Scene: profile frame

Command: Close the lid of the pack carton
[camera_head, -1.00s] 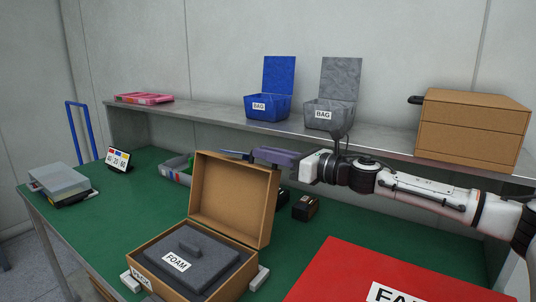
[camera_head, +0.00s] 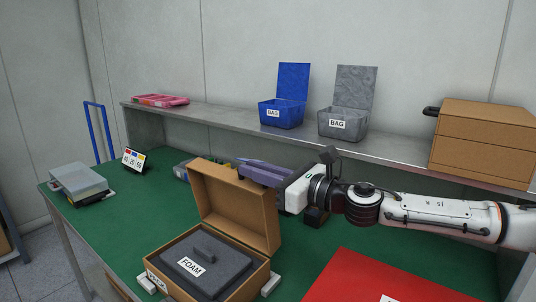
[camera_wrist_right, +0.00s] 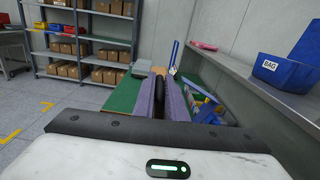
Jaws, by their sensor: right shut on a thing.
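The pack carton (camera_head: 156,279) is a brown box on the green table, with a block of grey foam (camera_head: 205,262) inside. Its lid (camera_head: 235,210) stands open, tilted up at the back. My right gripper (camera_head: 262,172) has purple fingers right behind the lid's upper edge; I cannot tell whether they touch it. The right wrist view shows the fingers (camera_wrist_right: 159,98) closed around a narrow dark thing (camera_wrist_right: 158,85), which I cannot identify. The lid partly hides the fingertips. My left gripper is not in view.
The red mat (camera_head: 370,275) lies right of the carton. A grey shelf (camera_head: 390,145) at the back carries a blue bag bin (camera_head: 280,114), a grey bag bin (camera_head: 343,123) and a brown box (camera_head: 485,150). Grey cases (camera_head: 80,182) lie at the table's left.

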